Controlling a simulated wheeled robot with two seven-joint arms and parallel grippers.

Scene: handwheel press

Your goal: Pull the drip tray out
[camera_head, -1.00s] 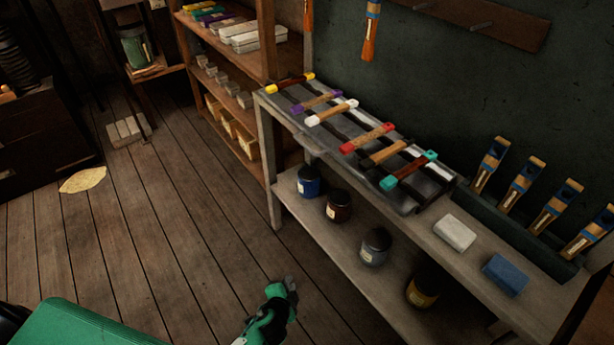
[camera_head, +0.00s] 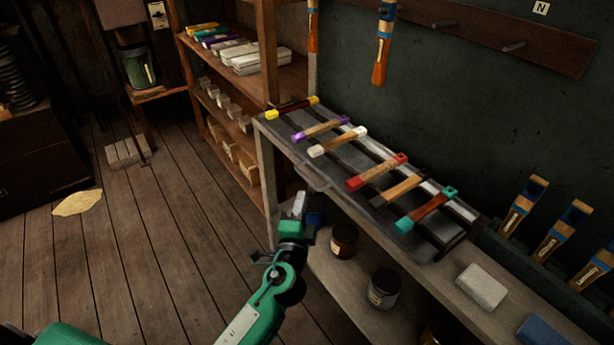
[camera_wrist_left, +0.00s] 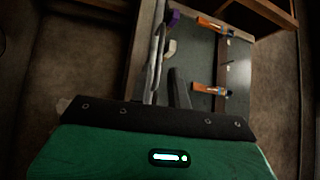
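The drip tray (camera_head: 408,241) appears to be the dark grey tray on top of the grey bench, with several wooden-handled tools with coloured ends lying across it. A grey bar handle (camera_head: 313,178) sits on its front edge, towards the left. My left gripper (camera_head: 299,204) points up, just below and in front of that handle; contact cannot be told. In the left wrist view, a pale curved strip and a dark finger stand close together (camera_wrist_left: 168,80); the finger gap is unclear. My right gripper is not in view.
The lower bench shelf holds dark jars (camera_head: 344,239). A pale block (camera_head: 482,286) and a blue block (camera_head: 544,332) lie on the bench top at the right, beside upright brushes (camera_head: 523,205). A wooden shelf (camera_head: 268,55) stands behind left.

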